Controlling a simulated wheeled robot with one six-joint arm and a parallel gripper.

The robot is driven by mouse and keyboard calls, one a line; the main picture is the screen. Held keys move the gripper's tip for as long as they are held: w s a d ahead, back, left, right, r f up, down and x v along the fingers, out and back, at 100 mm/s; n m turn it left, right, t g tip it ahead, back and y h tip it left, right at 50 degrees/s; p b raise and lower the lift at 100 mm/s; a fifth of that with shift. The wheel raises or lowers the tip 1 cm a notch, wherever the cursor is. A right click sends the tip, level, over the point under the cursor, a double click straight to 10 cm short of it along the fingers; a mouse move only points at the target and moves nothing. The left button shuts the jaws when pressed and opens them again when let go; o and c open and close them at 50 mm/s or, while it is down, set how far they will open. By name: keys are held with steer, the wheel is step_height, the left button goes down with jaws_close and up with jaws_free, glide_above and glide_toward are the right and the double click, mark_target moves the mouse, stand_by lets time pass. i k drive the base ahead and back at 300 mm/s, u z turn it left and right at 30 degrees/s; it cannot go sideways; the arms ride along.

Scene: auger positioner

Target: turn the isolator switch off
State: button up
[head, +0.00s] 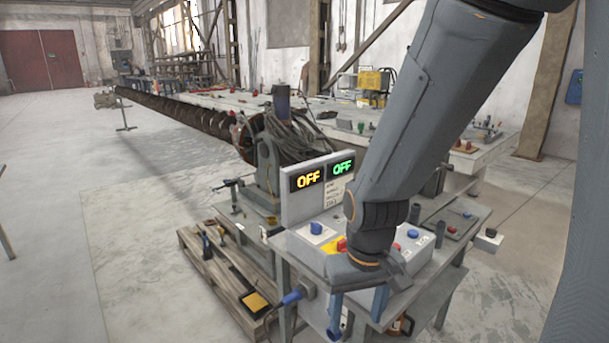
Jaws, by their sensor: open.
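A control box (305,243) stands on the bench, partly covered by my arm. On it a red switch on a yellow plate (335,245), which looks like the isolator switch, is partly hidden by my arm; its handle position cannot be read. My gripper (356,322) is open, fingers pointing down at the bench's near side, nearer the camera than the red switch. I see nothing between the fingers.
More red and blue controls (413,233) sit right of my arm. A blue connector (293,297) sticks out at the bench's left side. A wooden pallet with tools (215,270) lies on the floor left. A long auger (180,124) runs back.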

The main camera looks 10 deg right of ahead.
mark_target(341, 245)
steer(key=z, duration=0.8)
steer(key=k, duration=0.65)
steer(key=z, duration=0.85)
steer(key=k, duration=0.55)
steer(key=z, duration=0.4)
steer(key=i, duration=1.15)
steer(key=u, duration=1.45)
steer(key=i, duration=0.85)
steer(key=u, duration=1)
